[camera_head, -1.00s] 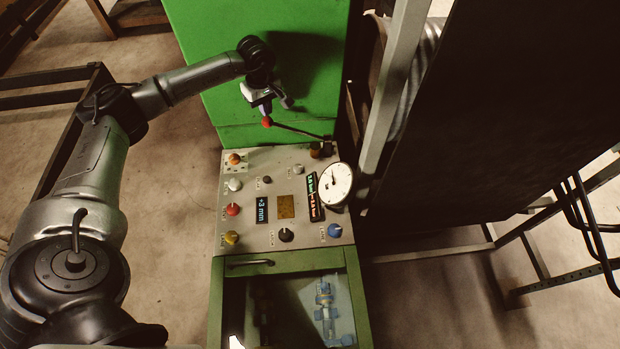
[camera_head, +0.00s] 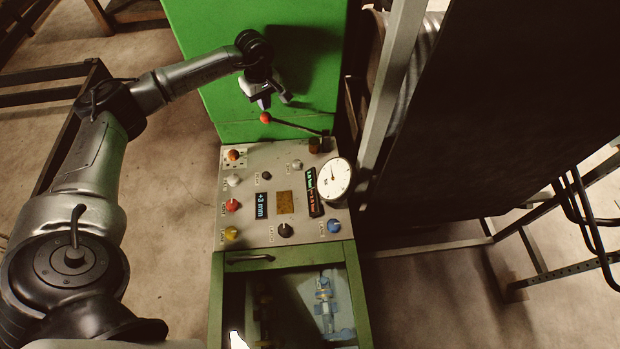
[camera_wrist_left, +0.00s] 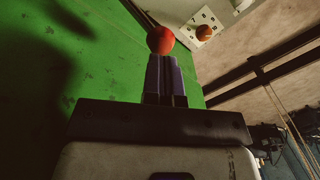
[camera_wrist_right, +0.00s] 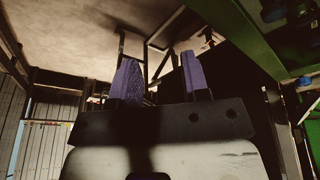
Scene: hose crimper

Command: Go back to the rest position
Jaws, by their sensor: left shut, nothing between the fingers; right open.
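My left gripper (camera_head: 264,101) is in front of the green machine body, just above the red ball knob (camera_head: 266,118) of the black lever. In the left wrist view its purple fingers (camera_wrist_left: 165,75) are shut together with nothing between them. The red knob (camera_wrist_left: 160,40) shows just beyond their tips; I cannot tell whether they touch it. My right gripper (camera_wrist_right: 158,75) shows only in the right wrist view. Its two purple fingers are apart and nothing is between them. The right arm is not in the head view.
The control panel (camera_head: 262,218) with buttons, knobs and a round gauge (camera_head: 334,178) lies below the lever. An open green-framed drawer (camera_head: 235,262) holds blue-capped fittings (camera_head: 325,295). A large dark panel (camera_head: 500,120) stands at the right. Bare floor (camera_head: 170,200) is left of the panel.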

